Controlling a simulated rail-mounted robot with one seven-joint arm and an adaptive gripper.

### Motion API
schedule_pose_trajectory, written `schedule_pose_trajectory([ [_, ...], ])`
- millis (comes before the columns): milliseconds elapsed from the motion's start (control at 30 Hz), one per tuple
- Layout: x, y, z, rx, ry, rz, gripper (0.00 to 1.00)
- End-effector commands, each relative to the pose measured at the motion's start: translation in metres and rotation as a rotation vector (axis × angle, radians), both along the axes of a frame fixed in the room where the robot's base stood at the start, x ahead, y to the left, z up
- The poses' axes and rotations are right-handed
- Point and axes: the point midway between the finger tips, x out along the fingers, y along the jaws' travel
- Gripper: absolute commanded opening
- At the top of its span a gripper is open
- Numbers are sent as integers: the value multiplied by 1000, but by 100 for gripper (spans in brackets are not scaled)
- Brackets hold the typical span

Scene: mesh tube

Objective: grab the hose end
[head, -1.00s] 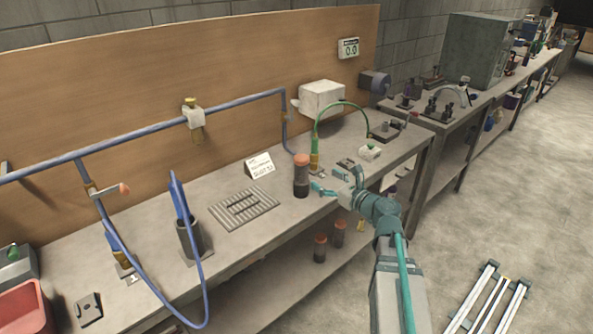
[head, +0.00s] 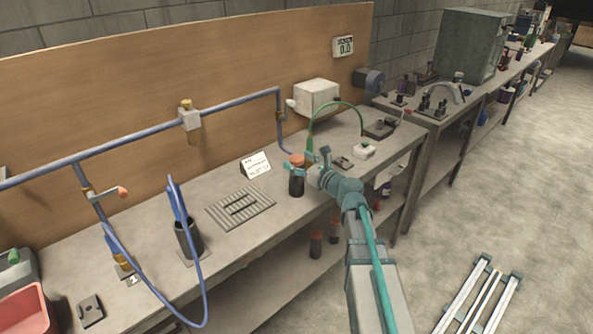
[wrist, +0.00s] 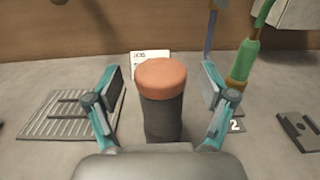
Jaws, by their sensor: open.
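A blue hose runs down from the wall pipe, loops over the front bench edge and ends in a bent-over length (head: 178,203) standing in a dark cup (head: 188,238). A green hose (head: 335,105) arches from the back of the bench; its green end (wrist: 243,65) sits on a brass fitting right of my gripper in the wrist view. My gripper (head: 308,163) is open at a dark jar with an orange-brown lid (head: 297,160). In the wrist view the jar (wrist: 163,115) stands upright between the spread fingers (wrist: 161,88), with gaps at both sides.
A slotted metal grate (head: 240,208) lies left of the jar, with a white card (head: 255,165) behind it. A small white box (head: 364,150) and flat plates lie to the right. More jars (head: 316,245) stand on the lower shelf.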

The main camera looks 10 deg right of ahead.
Motion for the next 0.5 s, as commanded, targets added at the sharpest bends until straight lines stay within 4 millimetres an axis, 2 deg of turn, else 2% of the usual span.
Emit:
schedule_pose_trajectory([
  [100,10,5,0,1,1,0,82],
  [333,9,5,-1,1,1,-1,80],
  [500,9,5,-1,0,0,-1,52],
])
